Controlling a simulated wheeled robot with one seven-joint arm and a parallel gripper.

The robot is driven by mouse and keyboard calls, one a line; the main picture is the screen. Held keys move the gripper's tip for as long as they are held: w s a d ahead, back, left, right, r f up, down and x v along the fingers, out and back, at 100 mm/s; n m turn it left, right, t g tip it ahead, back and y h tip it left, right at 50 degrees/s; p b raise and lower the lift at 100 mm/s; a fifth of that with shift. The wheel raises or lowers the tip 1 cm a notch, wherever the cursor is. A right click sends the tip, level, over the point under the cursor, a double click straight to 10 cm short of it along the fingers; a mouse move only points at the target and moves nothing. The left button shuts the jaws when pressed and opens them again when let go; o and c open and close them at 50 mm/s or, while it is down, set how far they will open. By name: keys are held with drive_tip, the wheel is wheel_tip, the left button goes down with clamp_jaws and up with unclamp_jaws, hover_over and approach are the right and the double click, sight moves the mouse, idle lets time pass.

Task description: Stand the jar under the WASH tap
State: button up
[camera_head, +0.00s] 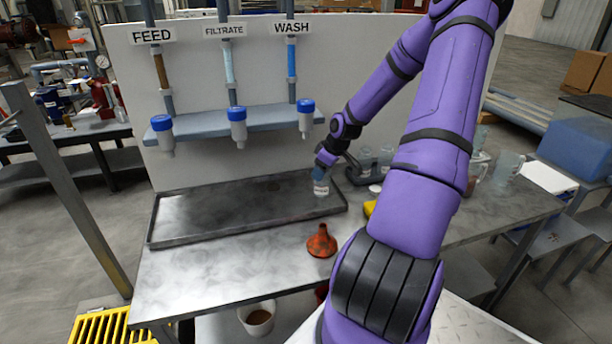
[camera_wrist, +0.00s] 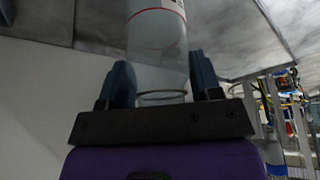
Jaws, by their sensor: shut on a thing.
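The jar (camera_head: 321,188) is clear with a white label and shows at the right end of the dark tray (camera_head: 200,232). It looks upright, below and slightly right of the WASH tap (camera_head: 305,120), which has a blue top. I cannot tell whether its base touches the tray. My gripper (camera_head: 322,172) is shut on the jar from above and behind the tray's right edge. In the wrist view, the clear jar (camera_wrist: 157,35) sits between the two blue fingers of my gripper (camera_wrist: 162,82).
The FEED tap (camera_head: 163,135) and FILTRATE tap (camera_head: 238,130) are to the left on the same shelf (camera_head: 200,125). An orange funnel (camera_head: 322,243) stands in front of the tray. The tray's left and middle are empty.

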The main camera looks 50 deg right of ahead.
drive_tip(key=shift+w+a+f, duration=0.25)
drive_tip(key=shift+w+f, duration=0.4)
drive_tip(key=shift+w, duration=0.3)
drive_tip(key=shift+w+a+f, duration=0.2)
drive_tip(key=shift+w+f, duration=0.4)
drive_tip(key=shift+w, duration=0.4)
drive_tip(key=shift+w+a+f, duration=0.25)
drive_tip(key=shift+w+f, duration=0.4)
drive_tip(key=shift+w, duration=0.3)
drive_tip(key=shift+f, duration=0.1)
drive_tip(key=o, duration=0.9)
